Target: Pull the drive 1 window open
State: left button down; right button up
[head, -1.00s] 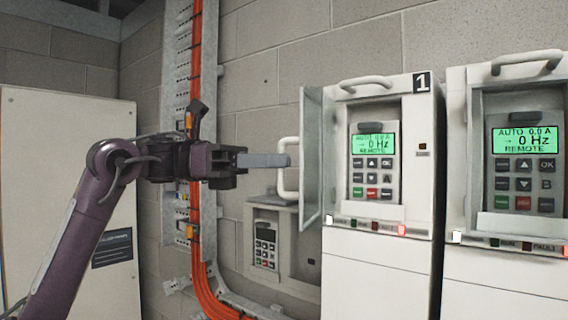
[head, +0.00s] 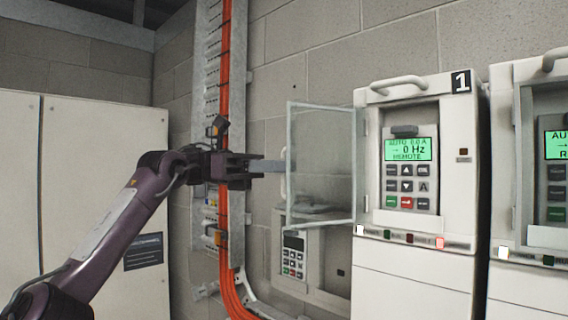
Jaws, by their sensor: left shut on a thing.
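Drive 1 (head: 462,190) is a white cabinet marked with a black "1" tag. Its clear, pale-framed window (head: 322,165) stands swung wide open, out to the left of the cabinet from its left side. The white window handle (head: 284,182) shows at the window's outer left edge, partly hidden by the window frame. My left gripper (head: 280,166) reaches in from the left and is shut on this handle. The keypad (head: 407,178) behind the window opening is uncovered, with a lit green display reading 0 Hz. My right gripper is not in view.
A second drive (head: 510,190) stands close on the right. A smaller keypad unit (head: 294,256) is on the wall below the window. Orange cables (head: 224,130) run up a metal tray behind my gripper. A pale cabinet (head: 105,130) stands at the left.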

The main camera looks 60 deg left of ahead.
pick_arm(q)
jog(key=shift+w+a+f+m+g+h, duration=0.1)
jog(key=shift+w+a+m+g+h, duration=0.35)
jog(key=shift+g, duration=0.25)
jog(key=c, duration=1.7)
grip_release()
jog(key=shift+w+d, duration=0.15)
jog(key=shift+o, duration=1)
jog(key=shift+w+d, duration=0.25)
jog(key=shift+w, duration=0.15)
jog(key=v, duration=0.8)
jog(key=shift+s, duration=0.1)
jog(key=shift+a, duration=0.1)
